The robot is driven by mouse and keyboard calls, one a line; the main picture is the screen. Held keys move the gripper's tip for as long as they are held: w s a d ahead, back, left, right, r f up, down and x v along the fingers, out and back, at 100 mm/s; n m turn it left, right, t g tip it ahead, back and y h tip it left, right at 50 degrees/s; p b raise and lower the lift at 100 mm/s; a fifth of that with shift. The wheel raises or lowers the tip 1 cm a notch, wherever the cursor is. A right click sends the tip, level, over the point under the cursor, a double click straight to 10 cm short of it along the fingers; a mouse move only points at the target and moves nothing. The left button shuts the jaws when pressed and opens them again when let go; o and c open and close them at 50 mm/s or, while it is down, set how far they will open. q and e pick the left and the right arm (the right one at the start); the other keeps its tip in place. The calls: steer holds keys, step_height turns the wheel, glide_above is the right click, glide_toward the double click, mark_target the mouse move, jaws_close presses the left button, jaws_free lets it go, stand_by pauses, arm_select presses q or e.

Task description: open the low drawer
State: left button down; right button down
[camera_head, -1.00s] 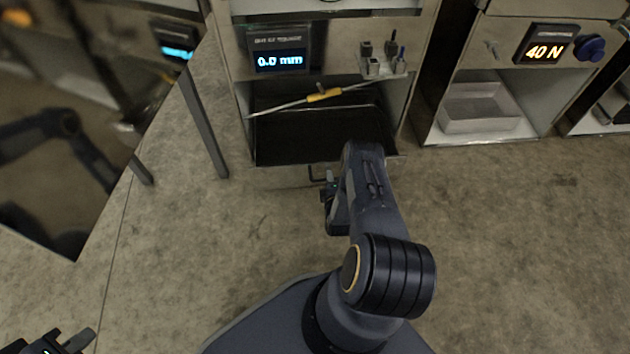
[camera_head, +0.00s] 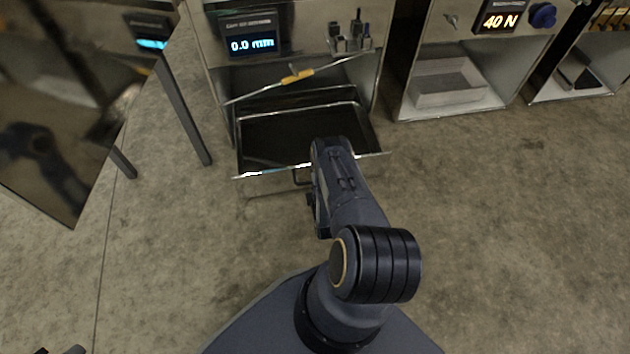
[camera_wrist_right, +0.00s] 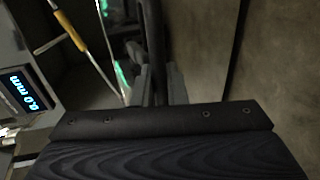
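The low drawer (camera_head: 290,136) is a dark-floored metal tray under the cabinet panel with the "0.0 mm" display. It stands partly pulled out, its inside showing from above. Its dark bar handle (camera_head: 299,177) is at the front, partly hidden by my right arm. My right gripper (camera_head: 312,198) is at the handle, mostly hidden under the arm in the head view. In the right wrist view the grey fingers (camera_wrist_right: 157,88) close around the dark handle bar (camera_wrist_right: 157,50). Only a sliver of my left gripper (camera_head: 70,350) shows at the bottom left edge.
A yellow-gripped rod (camera_head: 297,76) slants across the opening above the drawer. A holder with small tools (camera_head: 350,42) is on the panel. A dark, shiny slanted panel (camera_head: 75,110) stands at left. A metal bin (camera_head: 447,85) sits in the right cabinet. The floor in front is clear.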

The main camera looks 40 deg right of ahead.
steer(key=c, duration=1.6)
jaws_free()
steer(key=shift+o, duration=0.2)
steer(key=p+v, duration=0.3)
steer(key=v, duration=0.4)
steer(key=shift+s+a, duration=0.2)
steer(key=shift+s, duration=0.1)
